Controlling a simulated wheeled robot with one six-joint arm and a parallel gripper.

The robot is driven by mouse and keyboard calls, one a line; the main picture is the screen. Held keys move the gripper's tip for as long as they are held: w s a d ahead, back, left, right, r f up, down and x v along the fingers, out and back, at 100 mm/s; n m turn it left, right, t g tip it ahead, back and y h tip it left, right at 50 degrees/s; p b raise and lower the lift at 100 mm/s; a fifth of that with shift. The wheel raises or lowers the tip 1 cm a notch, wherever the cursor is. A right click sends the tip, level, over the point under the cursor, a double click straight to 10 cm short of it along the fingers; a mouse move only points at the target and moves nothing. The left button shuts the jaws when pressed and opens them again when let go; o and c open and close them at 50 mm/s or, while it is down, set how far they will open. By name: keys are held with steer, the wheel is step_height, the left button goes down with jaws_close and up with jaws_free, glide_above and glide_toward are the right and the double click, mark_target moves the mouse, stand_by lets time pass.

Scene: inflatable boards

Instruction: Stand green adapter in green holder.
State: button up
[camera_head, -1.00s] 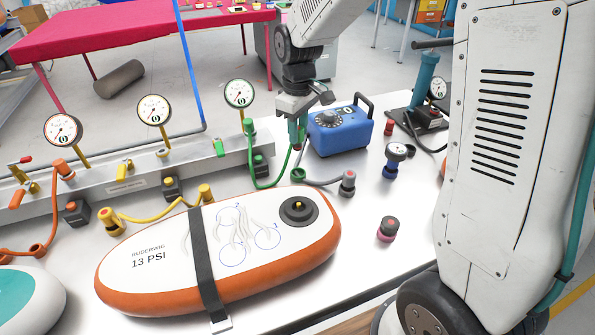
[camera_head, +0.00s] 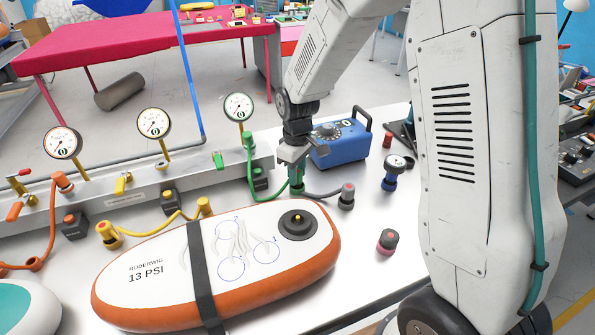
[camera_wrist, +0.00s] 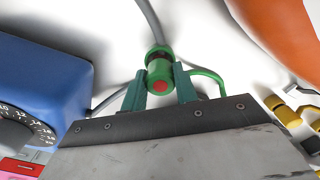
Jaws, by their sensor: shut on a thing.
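My gripper (camera_head: 295,172) is shut on the green adapter (camera_wrist: 160,76), a green cylinder with a red centre that sits between the two teal fingers in the wrist view. In the head view the adapter looks upright and is mostly hidden by the fingers. The green holder (camera_head: 297,190) is a low green cup on the white table, directly under the gripper. The adapter's lower end is at the holder; I cannot tell how deep it sits. A green hose (camera_head: 277,197) loops from the gauge rail to the adapter.
The blue box (camera_head: 338,152) stands close behind the gripper. A grey-and-red fitting (camera_head: 347,196) and a small gauge (camera_head: 392,172) are to the right. The orange-edged board (camera_head: 215,265) lies in front. A black block with a green top (camera_head: 260,180) is at the rail.

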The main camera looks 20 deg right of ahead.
steer(key=o, duration=0.9)
steer(key=shift+f, duration=0.1)
step_height(320, 180, up, 11)
steer(key=s+d+r+m, duration=0.1)
steer(key=s+r+m, duration=0.1)
steer(key=s+r, duration=0.6)
steer(key=s+m, duration=0.1)
steer(key=s, duration=0.6)
steer(key=s+d+r+m, duration=0.1)
steer(key=s+m, duration=0.1)
steer(key=s, duration=0.5)
steer(key=s+d+r+m+t, duration=0.1)
steer(key=s+m, duration=0.1)
steer(key=s, duration=0.6)
steer(key=shift+s+d+r, duration=0.1)
steer(key=shift+d+r, duration=0.05)
